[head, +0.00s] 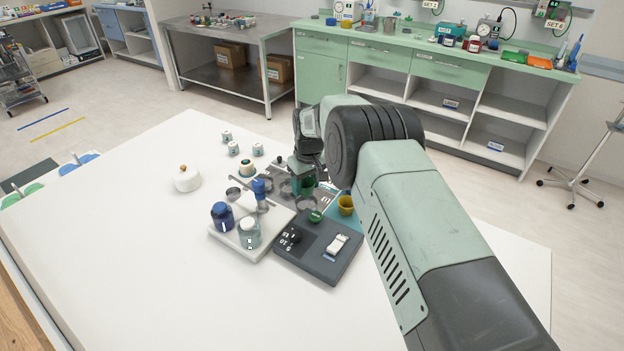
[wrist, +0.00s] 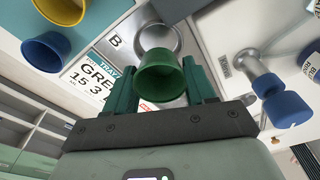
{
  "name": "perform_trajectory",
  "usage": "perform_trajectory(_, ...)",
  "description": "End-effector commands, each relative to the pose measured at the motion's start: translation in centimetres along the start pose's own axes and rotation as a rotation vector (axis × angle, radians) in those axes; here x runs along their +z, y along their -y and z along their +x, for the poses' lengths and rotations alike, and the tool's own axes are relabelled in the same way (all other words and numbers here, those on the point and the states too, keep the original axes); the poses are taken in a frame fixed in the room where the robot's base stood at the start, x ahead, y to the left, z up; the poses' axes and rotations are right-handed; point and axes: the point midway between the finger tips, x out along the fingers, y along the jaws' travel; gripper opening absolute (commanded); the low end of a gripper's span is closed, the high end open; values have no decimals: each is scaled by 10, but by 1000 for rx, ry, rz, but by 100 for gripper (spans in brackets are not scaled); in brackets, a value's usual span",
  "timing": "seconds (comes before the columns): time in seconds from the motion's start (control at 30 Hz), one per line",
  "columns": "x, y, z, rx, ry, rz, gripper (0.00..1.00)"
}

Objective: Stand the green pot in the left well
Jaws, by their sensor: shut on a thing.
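The green pot (wrist: 160,82) is between the fingers of my gripper (wrist: 161,88) in the wrist view, its open mouth facing the camera. In the head view my gripper (head: 306,180) is above the metal tray (head: 284,190), and the green pot (head: 308,186) shows partly behind my arm. The tray has round wells; one empty well (wrist: 160,38) lies just beyond the pot in the wrist view, by a label "B". The pot appears above the tray, apart from this well. Which well is the left one I cannot tell.
A yellow pot (head: 346,205) stands on a teal mat right of the tray; a blue pot (wrist: 45,52) is beside it in the wrist view. A dark device (head: 320,262) and a pale stand with blue and clear jars (head: 249,232) are in front. The white table's left is mostly clear.

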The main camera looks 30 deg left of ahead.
Motion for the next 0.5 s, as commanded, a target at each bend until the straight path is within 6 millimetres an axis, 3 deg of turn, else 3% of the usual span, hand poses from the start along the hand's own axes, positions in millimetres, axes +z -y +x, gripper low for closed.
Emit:
perform_trajectory(0.3,4,0,31,0,1,-1,22)
perform_trajectory(0.5,5,0,38,0,0,-2,22)
